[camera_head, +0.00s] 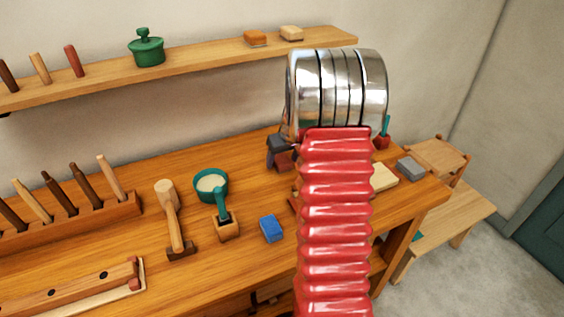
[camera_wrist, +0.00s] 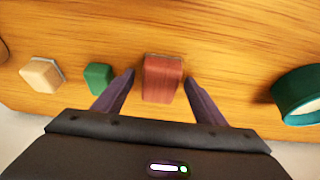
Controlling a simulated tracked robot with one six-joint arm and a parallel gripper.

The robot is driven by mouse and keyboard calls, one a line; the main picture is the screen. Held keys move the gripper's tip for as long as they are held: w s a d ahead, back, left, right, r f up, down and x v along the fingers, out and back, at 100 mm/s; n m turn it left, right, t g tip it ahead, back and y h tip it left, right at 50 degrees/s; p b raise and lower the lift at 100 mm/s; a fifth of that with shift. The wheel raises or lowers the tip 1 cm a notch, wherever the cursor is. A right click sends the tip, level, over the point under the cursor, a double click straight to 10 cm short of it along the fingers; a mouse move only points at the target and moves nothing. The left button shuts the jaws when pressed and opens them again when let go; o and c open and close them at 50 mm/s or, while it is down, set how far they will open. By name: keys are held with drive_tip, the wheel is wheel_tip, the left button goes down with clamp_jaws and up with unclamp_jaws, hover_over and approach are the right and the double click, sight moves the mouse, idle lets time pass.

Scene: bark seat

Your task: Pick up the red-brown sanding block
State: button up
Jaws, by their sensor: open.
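The red-brown sanding block (camera_wrist: 162,78) lies on the wooden surface in the middle of the wrist view. My gripper (camera_wrist: 161,82) is open, with one dark finger on each side of the block. A gap shows between each finger and the block. In the head view my red arm and silver wrist hide much of this area. A dark part of my gripper (camera_head: 277,148) shows just left of the arm there.
In the wrist view, a green block (camera_wrist: 98,77) and a cream block (camera_wrist: 42,75) lie left of the fingers. A teal bowl (camera_wrist: 284,92) stands at the right. In the head view, a blue block (camera_head: 271,229) and a mallet (camera_head: 174,220) lie on the bench.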

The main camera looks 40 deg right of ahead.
sight(283, 160)
drive_tip(key=shift+c, duration=0.2)
idle(0.3)
drive_tip(key=c, duration=1.1)
drive_tip(key=shift+r, duration=0.15)
drive_tip(key=shift+c, duration=0.2)
wheel_tip(283, 160, up, 10)
drive_tip(key=o, duration=0.5)
drive_tip(key=c, duration=0.3)
drive_tip(key=shift+c, duration=0.2)
drive_tip(key=shift+s, duration=0.15)
